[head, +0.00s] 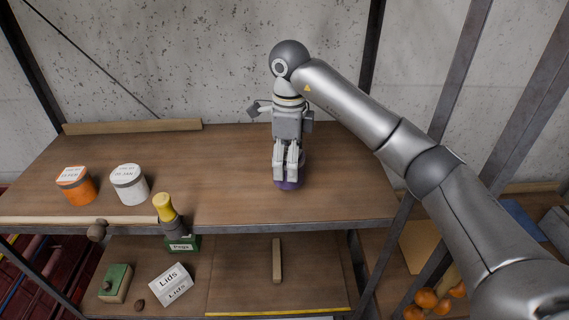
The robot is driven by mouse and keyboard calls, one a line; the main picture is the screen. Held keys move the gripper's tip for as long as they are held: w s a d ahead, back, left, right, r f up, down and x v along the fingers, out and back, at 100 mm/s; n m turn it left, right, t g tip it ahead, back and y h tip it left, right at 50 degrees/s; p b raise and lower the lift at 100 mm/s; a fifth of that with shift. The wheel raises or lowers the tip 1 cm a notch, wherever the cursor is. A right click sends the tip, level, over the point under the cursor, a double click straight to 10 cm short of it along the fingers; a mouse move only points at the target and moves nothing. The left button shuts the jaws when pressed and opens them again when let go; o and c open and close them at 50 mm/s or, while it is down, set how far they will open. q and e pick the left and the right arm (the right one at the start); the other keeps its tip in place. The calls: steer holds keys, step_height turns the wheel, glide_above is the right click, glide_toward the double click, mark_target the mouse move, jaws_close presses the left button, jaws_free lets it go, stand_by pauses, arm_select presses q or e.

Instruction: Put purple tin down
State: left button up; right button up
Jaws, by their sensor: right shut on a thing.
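The tin looks upright. My left gripper is not in view.
An orange tin (76,187) and a white tin (130,186) stand at the left. A yellow-topped bottle (165,208) is near the front edge. A Lids box (171,284) and green block (115,283) are below. Shelf room is free around the purple tin.

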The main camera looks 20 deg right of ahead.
mark_target(286, 172)
steer(key=shift+a+f, duration=0.15)
steer(key=shift+f, duration=0.25)
steer(key=f, duration=0.1)
steer(key=w+f, duration=0.1)
steer(key=f, duration=0.1)
steer(key=shift+w+a+f, duration=0.2)
steer(key=shift+w, duration=0.1)
steer(key=shift+d, duration=0.15)
steer(key=shift+s+d+r, duration=0.15)
steer(key=shift+s, duration=0.3)
steer(key=shift+a+f, duration=0.2)
steer(key=shift+f, duration=0.05)
steer(key=o, duration=1.2)
steer(key=shift+w, duration=0.2)
steer(key=shift+o, duration=0.2)
steer(key=shift+s, duration=0.15)
